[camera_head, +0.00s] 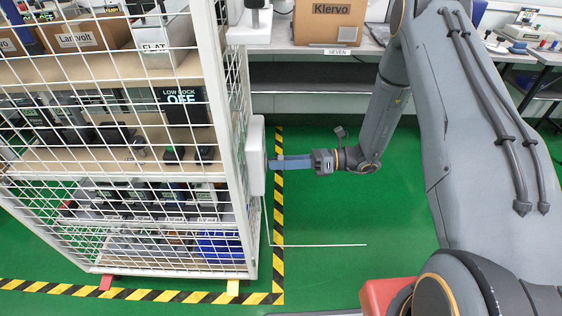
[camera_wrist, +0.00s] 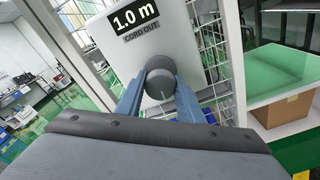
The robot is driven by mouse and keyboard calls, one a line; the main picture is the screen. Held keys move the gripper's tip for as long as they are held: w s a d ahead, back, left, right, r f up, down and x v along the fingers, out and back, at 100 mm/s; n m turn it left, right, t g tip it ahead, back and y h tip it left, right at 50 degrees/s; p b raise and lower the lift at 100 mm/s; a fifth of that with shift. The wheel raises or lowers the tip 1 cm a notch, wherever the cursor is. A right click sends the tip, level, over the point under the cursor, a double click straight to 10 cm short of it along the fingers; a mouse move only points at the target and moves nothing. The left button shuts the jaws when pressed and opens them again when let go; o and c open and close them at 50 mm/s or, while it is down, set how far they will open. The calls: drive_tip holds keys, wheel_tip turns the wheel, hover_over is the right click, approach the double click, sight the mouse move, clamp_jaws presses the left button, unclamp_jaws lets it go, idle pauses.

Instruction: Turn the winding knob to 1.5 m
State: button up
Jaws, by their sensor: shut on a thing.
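The winding knob (camera_wrist: 160,80) is a dark grey round knob on a white box. A display (camera_wrist: 134,20) above it reads "1.0 m", with "CORD OUT" beneath. In the wrist view my gripper (camera_wrist: 161,94) has its blue fingers shut on either side of the knob. A small light mark shows on the knob's lower face. In the head view the white box (camera_head: 257,150) is seen edge-on, fixed to the right side of the wire cage. My gripper (camera_head: 272,165) reaches it from the right. The knob is mostly hidden there.
The white wire cage (camera_head: 222,70) holds shelves of boxes and devices. A thin white rod or cord (camera_head: 320,245) runs low to the right of the cage. Yellow-black tape (camera_head: 278,220) marks the green floor. A bench with a Klervo box (camera_head: 328,24) stands behind.

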drive_tip(key=n, duration=0.4)
drive_tip(key=shift+f+p, duration=0.1)
drive_tip(key=shift+p, duration=0.2)
drive_tip(key=n+t, duration=0.1)
drive_tip(key=n, duration=0.7)
drive_tip(key=shift+w+n, duration=0.1)
drive_tip(key=shift+n, duration=0.3)
drive_tip(key=n, duration=0.4)
drive_tip(key=shift+n+y+p, duration=0.3)
drive_tip(key=shift+n+y, duration=0.1)
drive_tip(key=o, duration=1)
drive_tip(key=shift+o, duration=0.2)
